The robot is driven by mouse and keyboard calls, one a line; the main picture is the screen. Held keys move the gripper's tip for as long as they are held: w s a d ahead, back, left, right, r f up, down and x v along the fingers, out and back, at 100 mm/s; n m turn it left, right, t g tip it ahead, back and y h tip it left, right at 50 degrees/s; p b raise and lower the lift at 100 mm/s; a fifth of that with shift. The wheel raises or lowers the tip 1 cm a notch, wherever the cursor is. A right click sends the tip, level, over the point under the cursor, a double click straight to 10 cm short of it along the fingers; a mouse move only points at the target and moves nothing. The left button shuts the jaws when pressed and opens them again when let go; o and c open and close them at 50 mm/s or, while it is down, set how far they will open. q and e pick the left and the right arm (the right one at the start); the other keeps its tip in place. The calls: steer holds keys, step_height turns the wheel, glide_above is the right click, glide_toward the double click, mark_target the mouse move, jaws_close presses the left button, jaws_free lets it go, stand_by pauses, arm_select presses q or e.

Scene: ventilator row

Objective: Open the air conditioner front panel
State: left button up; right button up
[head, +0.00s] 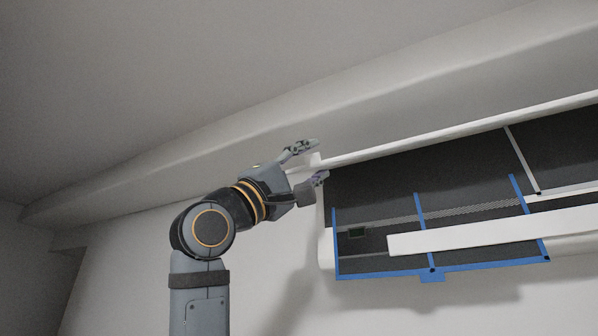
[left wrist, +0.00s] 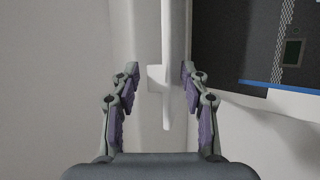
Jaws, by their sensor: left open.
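The air conditioner (head: 327,240) is mounted on the wall at the right in the head view. Its white front panel (head: 450,131) is swung up and shows as a thin edge along the top, leaving the dark filter area (head: 460,172) with blue frame strips exposed. My left gripper (head: 319,160) is open at the unit's upper left corner, its fingers above and below the panel's left end. In the left wrist view, the panel edge (left wrist: 175,45) runs between the open fingers (left wrist: 160,72), with no clear contact on either side. My right gripper is not in view.
A long white bar (head: 480,230) crosses the lower part of the exposed filters. A pale ledge (head: 400,90) under the ceiling runs close above the panel and my gripper. The wall below the unit (head: 420,310) is clear.

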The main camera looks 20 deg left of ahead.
arm_select(q)
steer(key=v, duration=1.1)
steer(key=shift+s, duration=0.2)
steer(key=shift+a, duration=0.1)
